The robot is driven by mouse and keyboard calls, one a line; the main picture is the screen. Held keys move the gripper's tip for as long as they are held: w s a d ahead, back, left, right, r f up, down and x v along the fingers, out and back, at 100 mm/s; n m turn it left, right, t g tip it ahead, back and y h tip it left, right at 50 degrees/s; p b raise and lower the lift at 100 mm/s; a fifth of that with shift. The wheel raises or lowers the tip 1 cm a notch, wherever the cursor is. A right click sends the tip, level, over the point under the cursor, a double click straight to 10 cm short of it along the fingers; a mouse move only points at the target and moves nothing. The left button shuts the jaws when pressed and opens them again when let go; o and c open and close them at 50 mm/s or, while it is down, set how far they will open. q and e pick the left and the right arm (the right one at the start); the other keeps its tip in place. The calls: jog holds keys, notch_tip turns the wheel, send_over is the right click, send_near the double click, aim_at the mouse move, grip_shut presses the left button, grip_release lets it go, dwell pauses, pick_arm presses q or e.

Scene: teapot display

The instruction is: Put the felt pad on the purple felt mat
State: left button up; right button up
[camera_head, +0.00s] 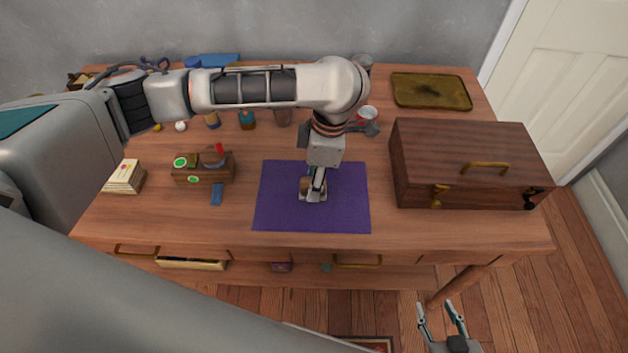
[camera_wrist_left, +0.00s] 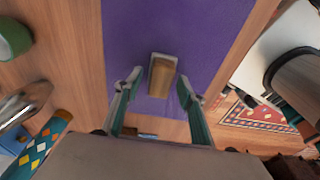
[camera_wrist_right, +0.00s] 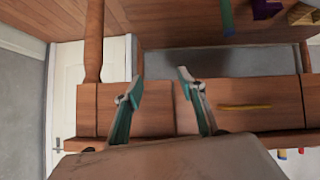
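The purple felt mat (camera_head: 345,200) lies flat at the middle front of the table; it fills the middle of the left wrist view (camera_wrist_left: 200,30). A small block with a tan top and pale edges (camera_wrist_left: 162,75), which I take to be the felt pad, rests on the mat; in the head view it is partly hidden by my left gripper (camera_head: 314,192). In the left wrist view my left gripper (camera_wrist_left: 158,85) has its fingers apart, one on each side of the block, with gaps showing. My right gripper (camera_head: 435,306) is open and empty, low in front of the table.
A large wooden case (camera_head: 460,160) stands right of the mat. A small wooden box (camera_head: 203,175), a blue piece (camera_head: 217,194) and stacked cards (camera_head: 124,177) are to the left. Cups and bottles stand behind, with a brass tray (camera_head: 430,91) at the back right.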

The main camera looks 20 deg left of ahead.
pick_arm(q)
notch_tip(320, 180, up, 11)
jog(key=d+p, duration=0.1)
jog(key=p, duration=0.1)
jog(key=shift+w+d+p, duration=0.2)
jog(key=shift+d+p, duration=0.1)
jog(key=shift+p, duration=0.1)
